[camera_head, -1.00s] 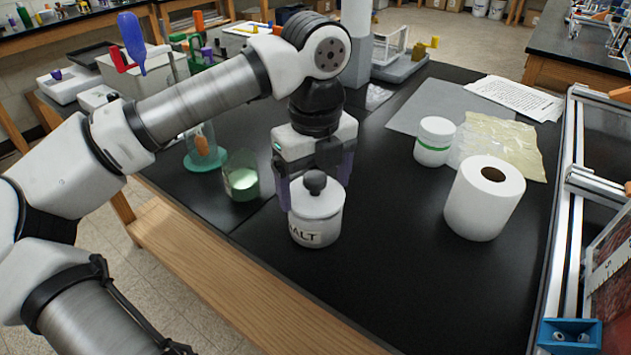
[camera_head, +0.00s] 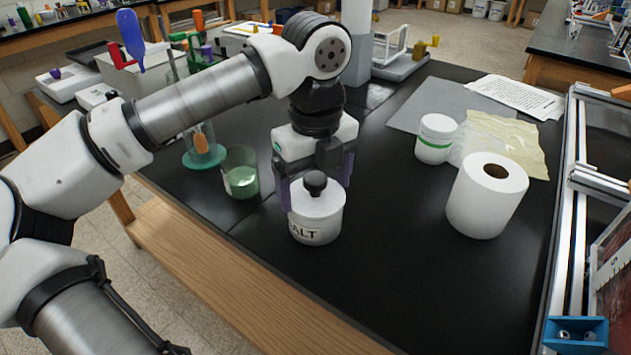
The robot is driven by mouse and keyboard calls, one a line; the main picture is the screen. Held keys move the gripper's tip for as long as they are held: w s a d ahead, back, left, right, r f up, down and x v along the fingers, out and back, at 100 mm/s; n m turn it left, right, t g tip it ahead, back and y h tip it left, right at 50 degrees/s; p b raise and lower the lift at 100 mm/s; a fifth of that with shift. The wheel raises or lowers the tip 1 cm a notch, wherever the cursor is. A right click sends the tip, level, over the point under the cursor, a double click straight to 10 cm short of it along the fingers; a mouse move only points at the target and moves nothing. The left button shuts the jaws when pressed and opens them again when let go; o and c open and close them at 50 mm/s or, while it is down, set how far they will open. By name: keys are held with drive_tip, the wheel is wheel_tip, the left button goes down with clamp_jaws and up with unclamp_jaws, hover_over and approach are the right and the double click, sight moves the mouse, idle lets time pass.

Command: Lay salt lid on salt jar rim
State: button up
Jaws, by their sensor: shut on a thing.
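The salt jar (camera_head: 316,229) is a white cylinder with dark lettering, standing upright on the black bench. The salt lid (camera_head: 316,200) is white with a round black knob and sits at the top of the jar. I cannot tell whether it rests fully on the rim or just above it. My gripper (camera_head: 317,190) points down over the jar, its purple-grey fingers on either side of the lid. It is shut on the lid. The fingertips are partly hidden behind the lid and jar.
A glass beaker with pale green liquid (camera_head: 241,181) stands left of the jar. A paper roll (camera_head: 486,199) and a white bottle with a green band (camera_head: 435,139) stand to the right. A metal extrusion frame (camera_head: 566,215) borders the right edge. The bench in front of the jar is clear.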

drive_tip(key=o, duration=0.8)
